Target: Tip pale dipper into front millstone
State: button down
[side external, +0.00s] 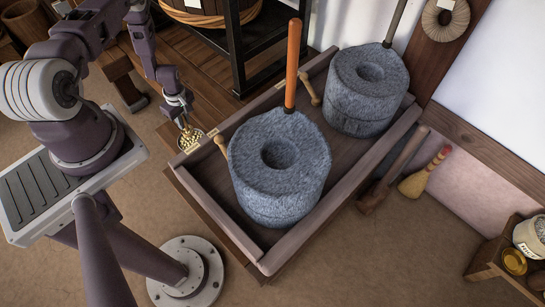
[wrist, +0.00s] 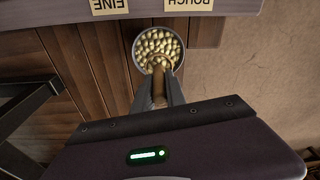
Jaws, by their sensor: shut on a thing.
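My gripper (side external: 183,116) is shut on the brown handle of the pale dipper (side external: 190,138); the wrist view shows the handle between my fingers (wrist: 158,97). The dipper's round bowl (wrist: 158,47) is full of pale beans or grains and looks level. It is just outside the left edge of the wooden tray. The front millstone (side external: 265,190) is a grey stone drum with a round hole in its top and an upright orange handle. It stands in the tray, to the right of the dipper and apart from it.
The tray (side external: 215,200) has a raised rim; labels reading FINE (wrist: 110,5) and ROUGH (wrist: 188,4) sit on its edge. A second millstone (side external: 350,105) stands further back. A black stand (side external: 240,60) is behind. A brush (side external: 425,175) leans at the right.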

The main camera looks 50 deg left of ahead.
notch_tip(320, 180, up, 40)
jog(key=r, duration=0.1)
jog(key=w+d+m, duration=0.3)
jog(key=w+d, duration=0.3)
jog(key=d, duration=0.3)
jog(key=w+d+m, duration=0.3)
jog(key=w+d, duration=0.2)
jog(key=d, duration=0.3)
jog(key=d+m+t, duration=0.1)
jog(key=d+m, duration=0.5)
jog(key=d, duration=1.7)
jog(key=s+a+f+t+h, duration=0.1)
jog(key=f+t+h, duration=0.1)
jog(key=f, duration=0.5)
jog(key=a+f+t+h, duration=0.1)
jog(key=f+h, duration=0.3)
jog(key=f, duration=0.4)
jog(key=s+a+f+t+h, duration=0.1)
jog(key=a+f+t+h, duration=0.1)
jog(key=f, duration=0.6)
jog(key=shift+s+f+n+t+h, duration=0.1)
jog(key=shift+s+n+t+h, duration=0.3)
jog(key=shift+h, duration=0.5)
jog(key=shift+w, duration=0.1)
